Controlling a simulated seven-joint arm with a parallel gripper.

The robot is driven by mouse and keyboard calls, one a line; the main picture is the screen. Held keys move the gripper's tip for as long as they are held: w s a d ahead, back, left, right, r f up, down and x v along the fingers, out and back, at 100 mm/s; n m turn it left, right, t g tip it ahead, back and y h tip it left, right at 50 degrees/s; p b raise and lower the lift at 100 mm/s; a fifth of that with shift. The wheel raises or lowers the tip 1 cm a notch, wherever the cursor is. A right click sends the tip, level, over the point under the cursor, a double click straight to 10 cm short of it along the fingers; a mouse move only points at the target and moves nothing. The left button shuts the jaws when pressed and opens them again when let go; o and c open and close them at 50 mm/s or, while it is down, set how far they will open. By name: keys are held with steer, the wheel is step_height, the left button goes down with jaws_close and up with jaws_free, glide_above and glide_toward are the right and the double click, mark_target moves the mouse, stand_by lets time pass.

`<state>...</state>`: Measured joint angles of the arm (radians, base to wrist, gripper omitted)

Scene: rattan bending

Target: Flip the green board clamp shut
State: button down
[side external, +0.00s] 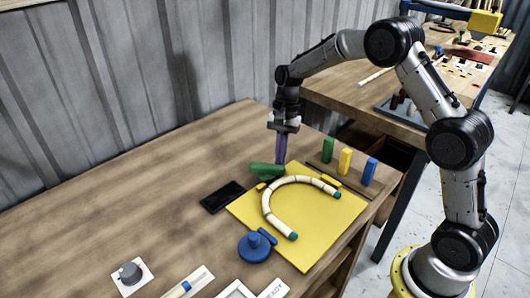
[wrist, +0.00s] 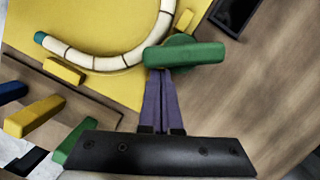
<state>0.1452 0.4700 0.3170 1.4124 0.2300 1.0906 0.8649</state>
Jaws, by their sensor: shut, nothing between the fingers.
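The green board clamp (side external: 266,170) sits at the back left corner of the yellow board (side external: 311,238), and its lever lies roughly level. The pale rattan (side external: 270,202) lies curved in a U on the board.
Upright green (side external: 328,149), yellow (side external: 345,161) and blue (side external: 370,171) blocks stand behind the board. A round blue clamp (side external: 254,246) is at its front left edge. A black phone-like slab (side external: 222,197) lies to the left.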

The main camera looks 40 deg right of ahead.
steer(key=m, duration=0.1)
steer(key=s+m, duration=0.1)
steer(key=m+t, duration=0.1)
steer(key=m, duration=0.1)
steer(key=shift+s+a, duration=0.25)
steer(key=shift+a, duration=0.05)
steer(key=shift+s+a, duration=0.2)
stand_by(0.6)
steer(key=d, duration=0.4)
steer(key=shift+d, duration=0.3)
steer(key=v, duration=1)
steer(key=shift+a, duration=0.15)
steer(key=shift+s+a, duration=0.1)
